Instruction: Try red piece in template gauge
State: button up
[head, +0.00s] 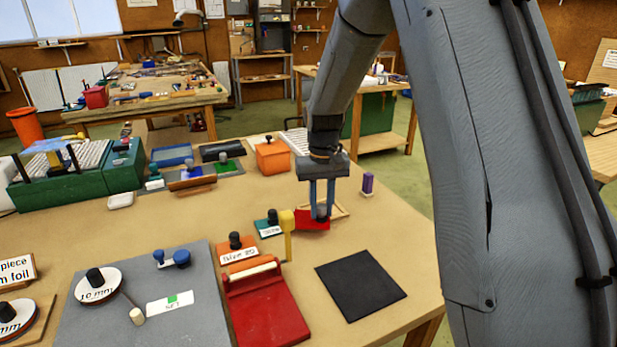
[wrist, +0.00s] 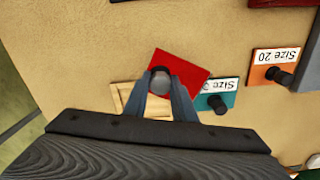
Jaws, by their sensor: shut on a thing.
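The red piece (head: 308,225) is a flat red plate with a dark round knob. My gripper (head: 320,213) is shut on that knob; in the wrist view the fingers (wrist: 169,88) close around it. A pale wooden frame (head: 341,210), apparently the template gauge, lies on the table just behind and right of the red piece. In the wrist view the red piece (wrist: 190,63) overlaps part of the frame (wrist: 121,101) and is turned at an angle to it. I cannot tell whether it touches the frame or hangs above. The frame's far part is hidden.
A teal knobbed plate (wrist: 226,93) sits close beside the red piece, with an orange Size 20 plate (wrist: 262,73) beyond. A purple block (head: 368,183) is behind; a black mat (head: 360,285) lies in front.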

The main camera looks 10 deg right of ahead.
jog(key=m, duration=0.1)
jog(key=w+m, duration=0.1)
jog(key=m, duration=0.1)
jog(key=shift+r, duration=0.4)
jog(key=m, duration=0.1)
jog(key=m+p, duration=0.1)
jog(key=m, duration=0.1)
jog(key=w+m, duration=0.1)
jog(key=m, duration=0.1)
jog(key=shift+w+a+r, duration=0.1)
jog(key=shift+r, duration=0.25)
jog(key=m, duration=0.2)
jog(key=w+m+p, duration=0.1)
jog(key=m, duration=0.1)
jog(key=r+m, duration=0.1)
jog(key=m, duration=0.1)
jog(key=shift+w+m, duration=0.25)
jog(key=shift+m, duration=0.05)
jog(key=w+m+p, duration=0.1)
jog(key=m, duration=0.4)
jog(key=w+r+m+p, duration=0.1)
jog(key=m, duration=0.4)
jog(key=w+r+m, duration=0.1)
jog(key=m, duration=0.4)
jog(key=shift+w+r+m+p, duration=0.15)
jog(key=shift+w+m+p, duration=0.1)
jog(key=shift+m+p, duration=0.15)
jog(key=shift+f+b, duration=1.15)
jog(key=shift+f, duration=1.75)
jog(key=shift+f, duration=0.95)
